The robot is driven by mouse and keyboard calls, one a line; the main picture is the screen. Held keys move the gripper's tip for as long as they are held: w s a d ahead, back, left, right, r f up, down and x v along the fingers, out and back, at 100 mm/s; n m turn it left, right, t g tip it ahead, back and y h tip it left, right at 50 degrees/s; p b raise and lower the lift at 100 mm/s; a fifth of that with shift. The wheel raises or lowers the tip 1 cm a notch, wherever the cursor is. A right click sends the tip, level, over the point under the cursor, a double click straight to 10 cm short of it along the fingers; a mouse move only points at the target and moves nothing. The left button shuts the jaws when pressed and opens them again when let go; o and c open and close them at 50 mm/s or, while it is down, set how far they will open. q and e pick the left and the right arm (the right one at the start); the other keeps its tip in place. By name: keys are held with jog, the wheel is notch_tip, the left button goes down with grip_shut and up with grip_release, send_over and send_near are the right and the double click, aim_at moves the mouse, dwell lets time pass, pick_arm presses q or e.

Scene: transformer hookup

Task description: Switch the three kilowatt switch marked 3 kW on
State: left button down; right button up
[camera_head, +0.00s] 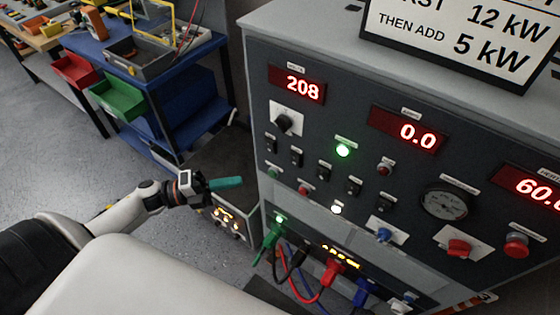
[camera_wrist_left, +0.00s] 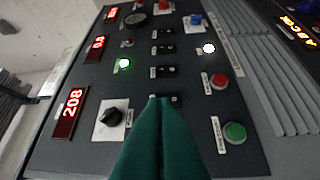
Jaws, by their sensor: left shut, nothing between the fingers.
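A row of small black rocker switches (camera_head: 323,171) runs across the dark control panel (camera_head: 325,125), and it shows as a column in the left wrist view (camera_wrist_left: 167,71). Their labels are too small to read, so I cannot tell which one is marked 3 kW. My left gripper (camera_head: 241,181) has teal fingers, shut and empty. In the head view it is left of the panel's front. In the left wrist view its fingertips (camera_wrist_left: 165,99) overlap the lowest visible switch (camera_wrist_left: 177,99) and partly hide it; contact cannot be told. My right gripper is not in view.
Displays read 208 (camera_head: 297,84) and 0.0 (camera_head: 407,130). A green lamp (camera_head: 343,150) and a white lamp (camera_head: 336,209) are lit. A black knob (camera_head: 286,121) sits above the switches. Coloured cables (camera_head: 290,260) hang below. A blue workbench (camera_head: 170,100) stands behind on the left.

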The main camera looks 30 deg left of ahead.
pick_arm(q)
jog(key=p, duration=0.3)
send_near(296, 159)
jog(key=d, duration=0.4)
jog(key=shift+w+d+r+p, duration=0.15)
jog(key=shift+w+d+p, duration=0.1)
jog(key=shift+w, duration=0.3)
jog(key=shift+w+d+r+p, duration=0.15)
jog(key=shift+w+p, duration=0.1)
jog(key=shift+w, duration=0.3)
jog(key=shift+w+d+r+p, duration=0.1)
jog(key=shift+w+d+p, duration=0.15)
jog(key=shift+w, duration=0.35)
jog(key=shift+w+r+p, duration=0.2)
jog(key=shift+r+p, duration=0.05)
jog(key=shift+p, duration=0.2)
jog(key=shift+f, duration=0.15)
jog(key=shift+a, duration=0.1)
